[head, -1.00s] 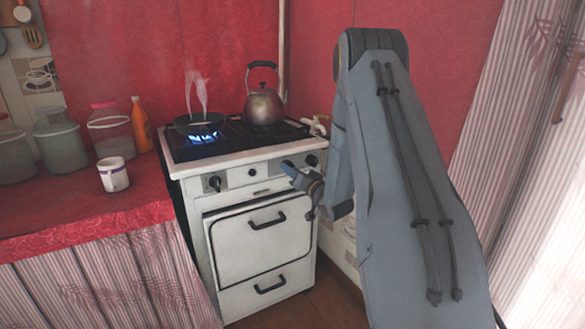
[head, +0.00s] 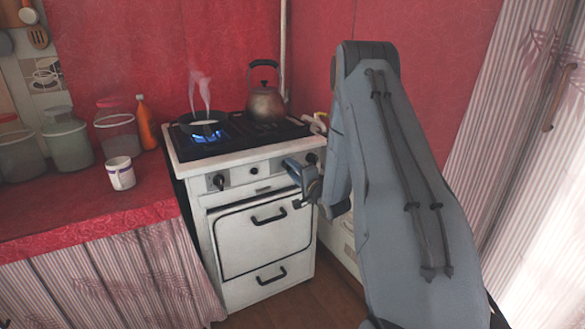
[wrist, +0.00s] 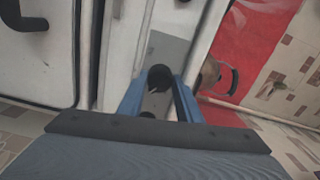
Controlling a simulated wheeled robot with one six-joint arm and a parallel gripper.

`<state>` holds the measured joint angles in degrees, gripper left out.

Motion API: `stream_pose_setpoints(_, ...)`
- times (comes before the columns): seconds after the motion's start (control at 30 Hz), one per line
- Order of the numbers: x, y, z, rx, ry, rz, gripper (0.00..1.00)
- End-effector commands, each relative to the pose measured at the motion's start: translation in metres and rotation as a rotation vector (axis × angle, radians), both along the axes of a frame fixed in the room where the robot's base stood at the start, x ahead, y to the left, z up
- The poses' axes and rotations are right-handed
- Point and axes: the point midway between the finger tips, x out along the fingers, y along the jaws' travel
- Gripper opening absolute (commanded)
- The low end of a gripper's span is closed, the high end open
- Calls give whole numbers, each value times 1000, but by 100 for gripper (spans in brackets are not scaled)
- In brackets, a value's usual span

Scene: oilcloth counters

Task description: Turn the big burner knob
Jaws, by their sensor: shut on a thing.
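The white stove's front panel (head: 238,181) carries a row of dark knobs. The left knob (head: 219,181) and a smaller middle one (head: 254,171) show clear. The far right knob (head: 311,158) shows beside my gripper (head: 289,166). My gripper is at the right part of the panel and hides the knob there. In the wrist view its two blue fingers (wrist: 157,90) stand on either side of a round black burner knob (wrist: 160,76), shut on it. The held knob's pointer is not clear.
A steaming pan (head: 205,123) sits over a blue flame, and a kettle (head: 266,103) stands to its right. A mug (head: 120,173) and jars stand on the red counter at left. Oven handles (head: 268,220) stick out below the panel. A curtain hangs at right.

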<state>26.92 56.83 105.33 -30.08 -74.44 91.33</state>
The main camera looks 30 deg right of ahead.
Motion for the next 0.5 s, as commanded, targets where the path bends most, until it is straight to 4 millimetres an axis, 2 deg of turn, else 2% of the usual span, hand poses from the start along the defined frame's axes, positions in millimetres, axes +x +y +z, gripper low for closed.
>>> stream_pose_setpoints(0.2, 0, -1, 0, 97, 4, -2, 9)
stream_pose_setpoints(0.5, 0, -1, 0, 146, 6, -2, 9)
